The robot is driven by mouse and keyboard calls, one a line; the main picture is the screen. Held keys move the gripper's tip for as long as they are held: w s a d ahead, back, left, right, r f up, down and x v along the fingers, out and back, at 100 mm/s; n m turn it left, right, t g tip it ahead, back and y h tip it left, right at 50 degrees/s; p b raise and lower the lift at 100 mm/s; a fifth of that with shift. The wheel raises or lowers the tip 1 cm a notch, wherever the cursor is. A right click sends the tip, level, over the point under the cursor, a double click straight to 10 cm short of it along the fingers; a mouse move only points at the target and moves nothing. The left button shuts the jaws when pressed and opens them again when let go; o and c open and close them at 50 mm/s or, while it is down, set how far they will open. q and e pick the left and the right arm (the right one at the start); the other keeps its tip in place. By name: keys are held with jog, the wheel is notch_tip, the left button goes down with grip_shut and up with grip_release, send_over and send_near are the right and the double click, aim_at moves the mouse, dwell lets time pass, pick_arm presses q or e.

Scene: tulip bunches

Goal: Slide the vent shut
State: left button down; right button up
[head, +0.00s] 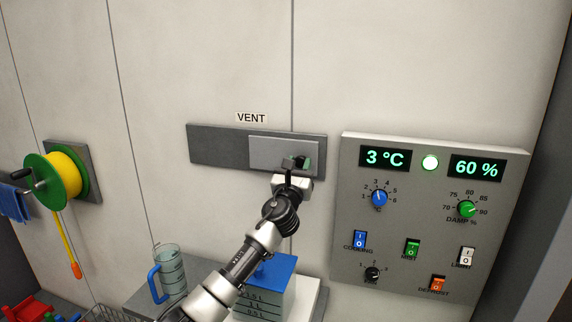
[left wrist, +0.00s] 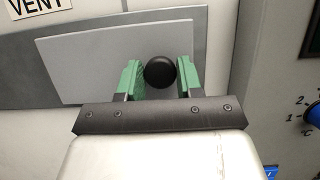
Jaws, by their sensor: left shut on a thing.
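The vent is a dark grey plate (head: 218,145) on the pale wall, under a VENT label (head: 251,118). Its lighter grey sliding panel (head: 270,150) sits toward the right end of the plate, with dark plate bare to its left. A round black knob (left wrist: 160,72) stands out from the panel. My left gripper (head: 299,164) is at the panel's lower right, its green fingers on either side of the knob and shut on it. In the head view the gripper partly hides the knob. My right gripper is not in view.
A control panel (head: 341,220) with dials, switches and displays is close to the right. A yellow hose reel (head: 65,178) hangs at the left. Below are a clear jug (head: 172,268) and a box with a blue lid (head: 273,268). The wall above is clear.

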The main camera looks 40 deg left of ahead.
pick_arm(q)
jog(key=shift+d, duration=0.1)
jog(key=c, duration=1.1)
grip_release()
jog(key=o, duration=0.3)
jog(key=shift+w+d, duration=0.1)
jog(key=shift+d, duration=0.1)
jog(key=shift+o, duration=0.2)
jog(key=shift+s+f, duration=0.15)
jog(key=shift+s, duration=0.1)
jog(key=b+v, duration=0.2)
jog(key=v, duration=0.8)
jog(key=shift+s, duration=0.15)
